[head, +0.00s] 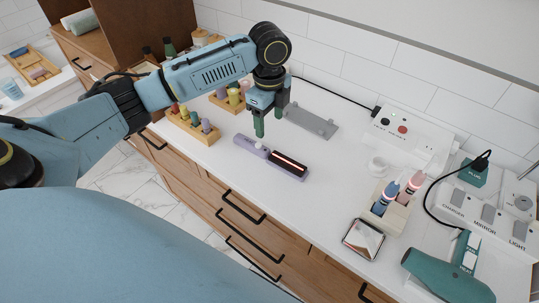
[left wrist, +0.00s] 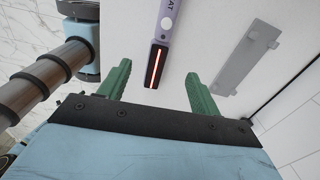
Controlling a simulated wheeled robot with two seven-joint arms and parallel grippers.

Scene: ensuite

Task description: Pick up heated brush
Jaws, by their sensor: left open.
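The heated brush (head: 292,164) lies flat on the white counter. It has a lavender handle and a dark head with a glowing red strip. My left gripper (head: 269,124) hangs above the counter just behind the brush, with its green fingers apart and empty. In the left wrist view the brush (left wrist: 168,18) points its dark head toward the gap between the open fingers (left wrist: 157,72). The brush looks untouched. My right gripper is not in view.
A grey flat plate (head: 312,122) lies behind the brush. Wooden racks with coloured items (head: 190,126) stand to the left. A holder with blue and pink tools (head: 393,206), a phone-like mirror (head: 363,240) and a teal dryer (head: 440,280) are to the right.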

